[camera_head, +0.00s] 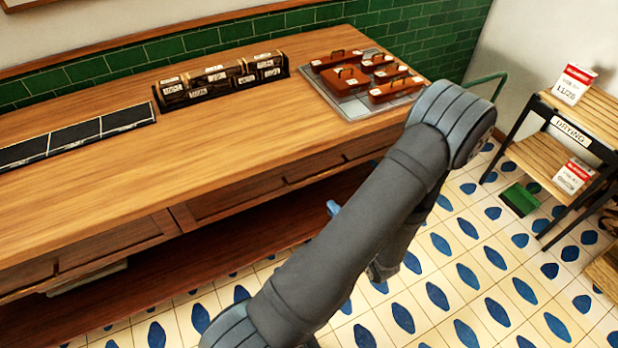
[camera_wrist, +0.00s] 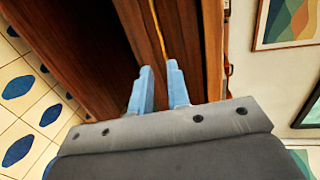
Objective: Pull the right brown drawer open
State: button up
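The right brown drawer (camera_head: 245,192) is set under the wooden counter top. Its front looks flush with the cabinet, and part of it is hidden behind my arm. A dark handle line (camera_head: 313,172) runs along its upper edge. My gripper is mostly hidden by my arm in the head view; only a blue fingertip (camera_head: 333,207) shows, in front of and below the drawer. In the wrist view my gripper (camera_wrist: 160,73) has its two blue fingers apart, pointing at brown wood (camera_wrist: 178,30). I see nothing held between them. Whether they touch the wood is unclear.
The left drawer (camera_head: 120,240) also looks closed. A dark open shelf (camera_head: 240,245) lies below. The counter (camera_head: 235,125) holds black label panels, a dark rack (camera_head: 220,82) and a tray of brown boxes (camera_head: 345,82). A wooden shelf rack (camera_head: 560,160) stands right; tiled floor is between.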

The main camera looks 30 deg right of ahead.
aim_at(309, 178)
jog(key=x, duration=1.7)
jog(key=shift+w+d, duration=0.1)
jog(key=shift+d, duration=0.25)
grip_shut()
